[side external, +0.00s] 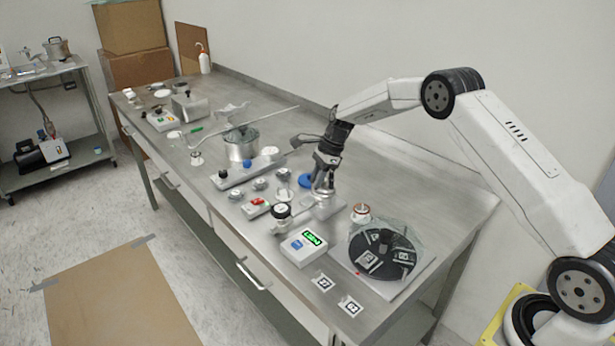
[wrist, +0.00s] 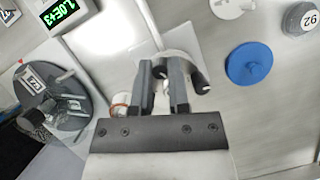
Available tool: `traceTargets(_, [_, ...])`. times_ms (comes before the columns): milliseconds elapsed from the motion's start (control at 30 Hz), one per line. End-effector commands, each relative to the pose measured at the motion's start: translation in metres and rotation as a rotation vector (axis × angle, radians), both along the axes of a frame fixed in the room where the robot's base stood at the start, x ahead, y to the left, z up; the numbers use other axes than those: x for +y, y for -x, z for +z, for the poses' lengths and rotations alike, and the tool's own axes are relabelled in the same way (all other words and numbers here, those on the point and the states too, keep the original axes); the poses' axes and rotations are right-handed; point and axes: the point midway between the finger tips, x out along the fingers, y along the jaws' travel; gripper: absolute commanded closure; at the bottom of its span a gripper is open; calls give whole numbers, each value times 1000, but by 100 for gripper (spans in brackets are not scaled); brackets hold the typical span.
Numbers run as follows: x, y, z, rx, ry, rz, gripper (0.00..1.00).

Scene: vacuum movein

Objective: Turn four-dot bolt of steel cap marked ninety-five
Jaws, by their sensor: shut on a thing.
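My gripper (wrist: 166,75) points down in the wrist view, its two fingers close together on a small part that I cannot make out clearly. A pale round steel piece (wrist: 178,57) shows just beyond the fingertips, with dark stubs beside it. In the side view my gripper (side external: 322,187) is low over a steel block (side external: 325,208) on the bench. I cannot read a ninety-five or any four-dot bolt mark.
A blue disc (wrist: 249,63) lies right of my fingers. A gauge box with a green display (side external: 304,246) stands in front. A round black plate with a clear cover (side external: 382,250) is at the right. Several grey knobs, a red-switch box (side external: 256,207) and a steel pot (side external: 241,146) stand left.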

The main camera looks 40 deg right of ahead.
Motion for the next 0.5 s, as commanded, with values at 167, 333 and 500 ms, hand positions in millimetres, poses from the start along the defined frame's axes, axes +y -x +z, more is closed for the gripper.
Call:
traceTargets(167, [0, -1, 0, -1, 0, 170, 100])
traceTargets(333, [0, -2, 0, -2, 2, 333, 100])
traceTargets(500, [0, -3, 0, -2, 1, 494, 100])
